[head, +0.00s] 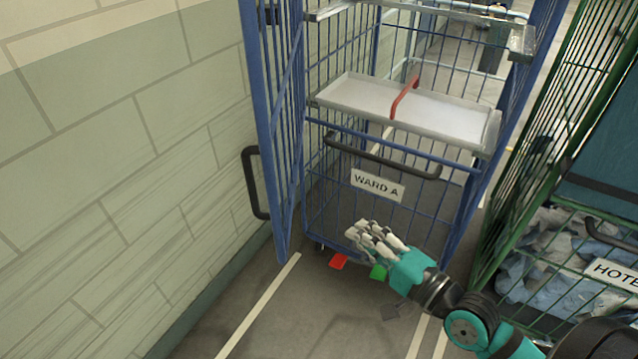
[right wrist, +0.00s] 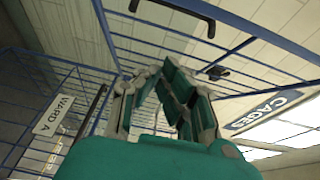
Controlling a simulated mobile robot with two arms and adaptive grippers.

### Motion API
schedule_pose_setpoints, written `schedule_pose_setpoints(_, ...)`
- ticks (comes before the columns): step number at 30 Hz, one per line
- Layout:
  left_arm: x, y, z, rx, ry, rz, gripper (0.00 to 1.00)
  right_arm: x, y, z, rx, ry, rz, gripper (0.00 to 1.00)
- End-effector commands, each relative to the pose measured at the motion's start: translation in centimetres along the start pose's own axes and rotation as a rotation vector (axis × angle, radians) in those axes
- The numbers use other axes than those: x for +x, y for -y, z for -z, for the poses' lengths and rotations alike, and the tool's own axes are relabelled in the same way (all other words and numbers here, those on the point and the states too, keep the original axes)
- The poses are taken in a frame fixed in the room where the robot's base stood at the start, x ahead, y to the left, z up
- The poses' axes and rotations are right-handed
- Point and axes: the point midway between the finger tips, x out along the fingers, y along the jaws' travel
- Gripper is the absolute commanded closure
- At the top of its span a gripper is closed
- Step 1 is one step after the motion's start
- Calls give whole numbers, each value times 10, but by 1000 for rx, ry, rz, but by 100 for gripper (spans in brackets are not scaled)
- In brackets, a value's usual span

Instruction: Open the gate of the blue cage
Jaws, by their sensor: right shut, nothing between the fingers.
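The blue cage (head: 372,137) stands in the middle of the head view. Its tall blue gate (head: 280,120) hangs on the left side, swung outward towards me and close to the wall. A black handle (head: 252,183) sticks out from the gate's wall side. The lower front panel carries a dark bar and a WARD A sign (head: 377,185); the sign also shows in the right wrist view (right wrist: 53,115). My right gripper (head: 364,233) is shut and empty, in front of the cage's lower part. Blue bars show beyond its fingers (right wrist: 163,78) in the wrist view. My left gripper is not in view.
A grey shelf (head: 340,94) with a red strap (head: 404,98) is inside the cage. Red (head: 338,261) and green (head: 378,271) pedals sit at its base. A green cage (head: 530,180) with cloth stands at the right. A brick wall (head: 130,150) bounds the left.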

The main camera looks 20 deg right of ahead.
Motion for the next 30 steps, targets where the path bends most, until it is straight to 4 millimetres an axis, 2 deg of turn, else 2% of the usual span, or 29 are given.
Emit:
schedule_pose_setpoints(5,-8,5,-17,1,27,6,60,13,7,-1,9,3,11,100)
schedule_pose_setpoints(9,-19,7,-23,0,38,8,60,38,10,-1,7,2,12,100)
schedule_pose_setpoints(18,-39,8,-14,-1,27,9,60,102,9,-2,5,4,9,100)
schedule_pose_setpoints(24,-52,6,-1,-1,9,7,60,120,7,-23,6,3,6,100)
schedule_pose_setpoints(30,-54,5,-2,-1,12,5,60,127,5,-30,4,3,6,100)
